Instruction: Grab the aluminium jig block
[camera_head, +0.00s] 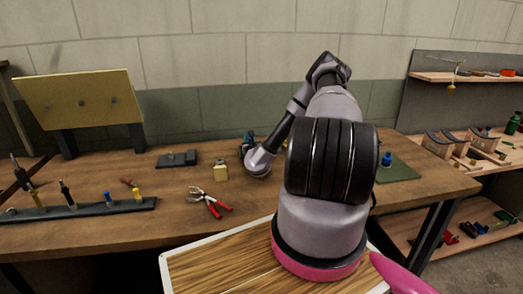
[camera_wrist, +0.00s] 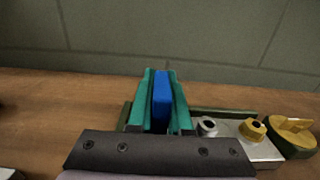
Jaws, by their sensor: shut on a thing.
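In the wrist view my gripper (camera_wrist: 161,85) has its teal fingers shut on a blue block (camera_wrist: 162,103), which stands upright between them. A silver metal block (camera_wrist: 256,151) that looks like the aluminium jig block, with a silver and a yellow bushing on top, lies to the right of the fingers. The gripper's dark palm hides its left part. I cannot tell whether the blue block is part of it. In the head view my gripper (camera_head: 248,142) is low over the bench, left of my arm, and my wrist partly covers it.
On the wooden bench (camera_head: 110,205) are red-handled pliers (camera_head: 212,202), a small yellowish block (camera_head: 221,173) and a dark fixture (camera_head: 178,158). A tool rack (camera_head: 80,210) stands at left. A green mat (camera_head: 398,170) lies at right. A yellow knob (camera_wrist: 292,132) is beside the silver block.

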